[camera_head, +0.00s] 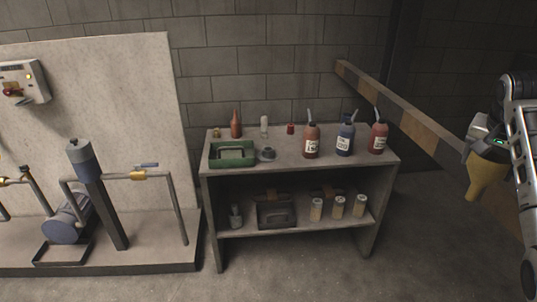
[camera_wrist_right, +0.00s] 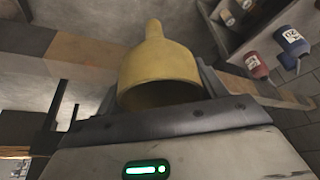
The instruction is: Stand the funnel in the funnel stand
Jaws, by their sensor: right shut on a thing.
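The yellow funnel (camera_head: 486,178) hangs in my right gripper (camera_head: 487,152) at the right edge of the head view, spout down, well to the right of the shelf. In the right wrist view the funnel (camera_wrist_right: 160,62) sits between the fingers, its wide mouth toward the gripper and its spout pointing away. My right gripper is shut on it. A small dark grey ring-shaped piece (camera_head: 267,154) on the shelf top, beside the green tray, looks like the funnel stand; it appears empty. My left gripper is not in view.
The shelf unit (camera_head: 300,160) carries a green tray (camera_head: 232,155), a red oil can (camera_head: 236,126) and several bottles, including a blue one (camera_head: 345,139). A striped rail (camera_head: 400,110) runs between the shelf and my right arm. Pump and pipes (camera_head: 85,190) stand left.

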